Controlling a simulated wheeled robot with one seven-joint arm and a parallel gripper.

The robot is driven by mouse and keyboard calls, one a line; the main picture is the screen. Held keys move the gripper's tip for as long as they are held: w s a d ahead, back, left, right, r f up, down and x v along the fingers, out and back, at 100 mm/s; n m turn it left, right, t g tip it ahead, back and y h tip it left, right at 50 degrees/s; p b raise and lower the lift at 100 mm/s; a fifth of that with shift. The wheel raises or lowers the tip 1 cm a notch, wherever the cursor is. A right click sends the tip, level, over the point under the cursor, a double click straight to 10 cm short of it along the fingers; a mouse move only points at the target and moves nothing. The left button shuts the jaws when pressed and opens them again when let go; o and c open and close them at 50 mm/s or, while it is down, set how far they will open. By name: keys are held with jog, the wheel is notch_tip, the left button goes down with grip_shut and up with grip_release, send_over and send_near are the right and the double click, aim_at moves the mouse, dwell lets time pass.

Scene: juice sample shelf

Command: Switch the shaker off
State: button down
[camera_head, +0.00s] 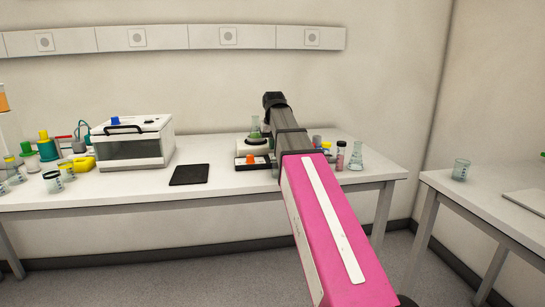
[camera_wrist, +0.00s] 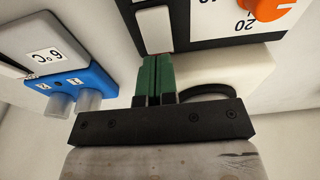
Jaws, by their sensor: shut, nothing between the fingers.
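The shaker (camera_head: 242,147) stands on the long bench, partly behind my arm, with a flask of green liquid (camera_head: 255,128) on top. Its orange knob (camera_head: 250,159) faces front; the wrist view also shows the knob (camera_wrist: 264,8) beside a dial with numbers. A white switch (camera_wrist: 154,31) sits on the shaker's black front panel. My gripper (camera_wrist: 157,58) is shut and empty, its green fingertips at the switch's near end. I cannot tell whether they touch it. In the head view my arm hides the fingers.
A black pad (camera_head: 190,174) and a white lidded bath (camera_head: 133,143) stand left of the shaker. A flask (camera_head: 356,158) stands right of my arm.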

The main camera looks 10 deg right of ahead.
aim_at(272, 154)
jog(key=shift+r, duration=2.45)
